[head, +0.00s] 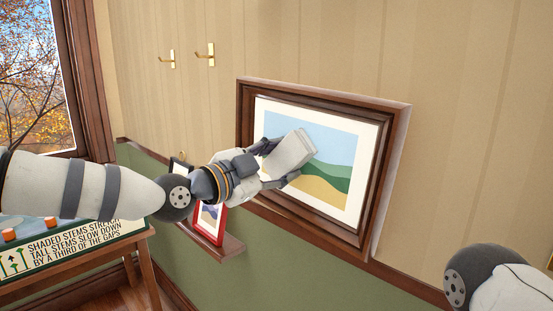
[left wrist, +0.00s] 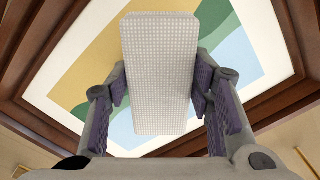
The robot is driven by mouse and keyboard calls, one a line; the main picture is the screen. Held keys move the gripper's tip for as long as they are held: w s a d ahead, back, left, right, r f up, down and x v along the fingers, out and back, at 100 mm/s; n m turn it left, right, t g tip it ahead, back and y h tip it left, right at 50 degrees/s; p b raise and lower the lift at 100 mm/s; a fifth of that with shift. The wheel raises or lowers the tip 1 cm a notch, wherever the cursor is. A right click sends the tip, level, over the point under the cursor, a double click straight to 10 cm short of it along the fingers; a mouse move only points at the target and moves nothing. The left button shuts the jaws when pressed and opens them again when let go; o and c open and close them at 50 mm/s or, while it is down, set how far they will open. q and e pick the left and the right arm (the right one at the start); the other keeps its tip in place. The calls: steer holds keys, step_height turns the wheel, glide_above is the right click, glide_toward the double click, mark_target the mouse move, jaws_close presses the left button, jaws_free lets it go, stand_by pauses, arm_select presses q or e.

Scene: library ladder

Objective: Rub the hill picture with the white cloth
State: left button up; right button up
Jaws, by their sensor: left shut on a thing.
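The hill picture (head: 325,182) hangs on the wall in a dark brown wooden frame, with blue sky, green hills and a yellow foreground inside a white border. My left gripper (head: 279,163) is in front of its left and middle part, shut on the folded white cloth (head: 292,151). In the left wrist view the cloth (left wrist: 160,75) is a pale textured block between the two fingers (left wrist: 160,88), with the picture (left wrist: 228,45) behind it. I cannot tell whether the cloth touches the picture. Only a dark and white part of my right arm shows at the lower right; its gripper is out of view.
A narrow ledge (head: 228,247) below holds a small red-framed picture (head: 208,222), partly behind my left arm. Two brass hooks (head: 205,55) are on the wall at upper left. A table with a lettered board (head: 85,245) stands at lower left, below a window (head: 35,75).

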mark_target(292, 166)
arm_select(q)
steer(key=shift+s+d+r+p, duration=0.3)
steer(key=shift+s+d+r, duration=0.3)
steer(key=shift+s+d, duration=0.2)
steer(key=shift+s+d+f, duration=0.15)
steer(key=shift+s+f, duration=0.1)
steer(key=shift+f, duration=0.05)
steer(key=shift+s+d+f, duration=0.2)
steer(key=shift+s+d, duration=0.65)
steer(key=shift+d, duration=0.15)
steer(key=shift+s+d+f, duration=0.1)
steer(key=shift+s+d, duration=1.35)
steer(key=shift+s, duration=0.1)
steer(key=shift+w+a, duration=1.35)
steer(key=shift+w+a+b, duration=0.45)
steer(key=shift+w+a, duration=0.4)
steer(key=shift+w, duration=0.15)
steer(key=shift+w+a, duration=0.25)
steer(key=shift+a, duration=0.1)
steer(key=shift+w+a+b, duration=0.55)
steer(key=shift+w+a, duration=0.7)
steer(key=shift+r, duration=0.3)
arm_select(e)
steer(key=shift+s+f, duration=0.55)
